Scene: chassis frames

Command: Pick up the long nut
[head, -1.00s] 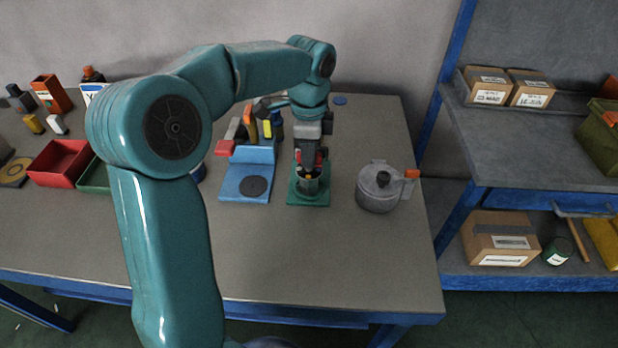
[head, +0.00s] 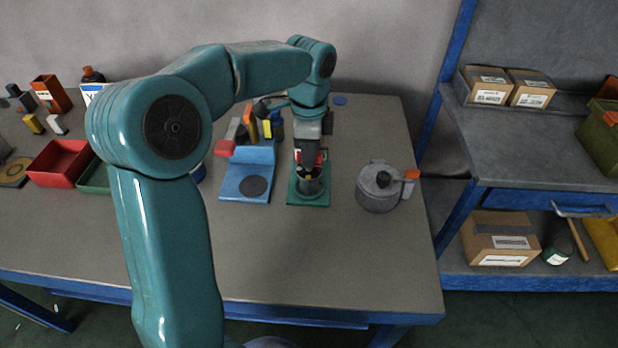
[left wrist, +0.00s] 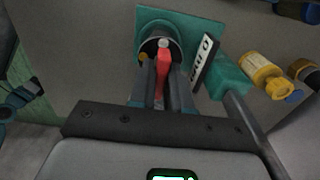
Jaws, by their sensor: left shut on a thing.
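My left gripper (head: 310,163) points down over a dark round cup (head: 309,186) on a green square base. In the left wrist view its fingers (left wrist: 162,80) are shut on a narrow red piece (left wrist: 163,62) at the mouth of the cup (left wrist: 176,50). A pale round end shows at the far end of this piece. I cannot tell for certain whether it is the long nut, as the fingers hide much of it. A small brass-coloured piece (left wrist: 143,57) shows beside the fingers. My right gripper is not in view.
A blue stand (head: 245,184) is just left of the green base (head: 310,200). A grey lidded pot (head: 377,190) with an orange tip stands to the right. A red tray (head: 60,163) lies at the left. The front of the table is clear.

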